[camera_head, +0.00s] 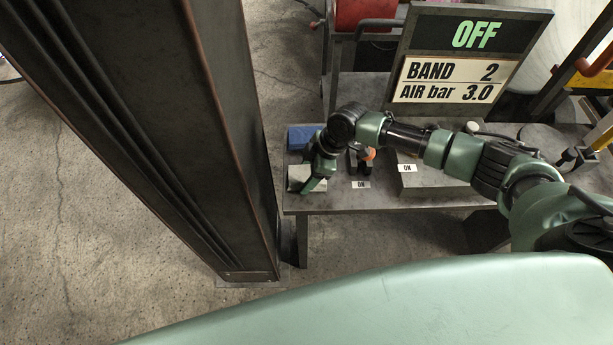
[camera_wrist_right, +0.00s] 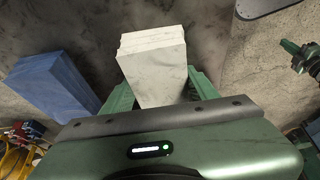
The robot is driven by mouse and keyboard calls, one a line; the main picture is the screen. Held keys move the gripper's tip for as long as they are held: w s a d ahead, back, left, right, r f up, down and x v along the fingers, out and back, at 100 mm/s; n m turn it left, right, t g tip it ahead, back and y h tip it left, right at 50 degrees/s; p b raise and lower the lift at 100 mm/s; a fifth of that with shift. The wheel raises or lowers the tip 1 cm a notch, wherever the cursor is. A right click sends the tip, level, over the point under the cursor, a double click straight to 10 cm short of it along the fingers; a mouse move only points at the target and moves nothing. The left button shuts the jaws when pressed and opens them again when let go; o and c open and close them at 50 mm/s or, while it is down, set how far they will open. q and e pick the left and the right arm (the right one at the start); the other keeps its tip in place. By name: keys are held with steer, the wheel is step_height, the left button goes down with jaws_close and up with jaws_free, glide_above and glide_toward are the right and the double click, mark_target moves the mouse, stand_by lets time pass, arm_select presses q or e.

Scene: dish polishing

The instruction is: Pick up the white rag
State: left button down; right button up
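The white rag (camera_head: 295,178), a folded stack, is at the left end of the grey table in the head view. It also shows in the right wrist view (camera_wrist_right: 153,58), at the top middle between the two green fingers. My right gripper (camera_head: 312,174) is down at the rag, pointing toward it from above and the right. Its fingers (camera_wrist_right: 163,90) are one on each side of the rag and close to it. I cannot tell whether they press on it or whether the rag is off the table. My left gripper is not in view.
A blue rag stack (camera_head: 302,135) lies just behind the white one. Switch boxes with ON labels (camera_head: 361,184) stand to the right, below a sign (camera_head: 470,55) reading OFF. A dark column (camera_head: 215,130) rises close to the left of the table (camera_head: 345,204).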

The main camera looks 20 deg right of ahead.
mark_target(306, 174)
steer(key=shift+c, duration=0.5)
steer(key=shift+r, duration=0.2)
step_height(306, 174, up, 20)
steer(key=b, duration=0.3)
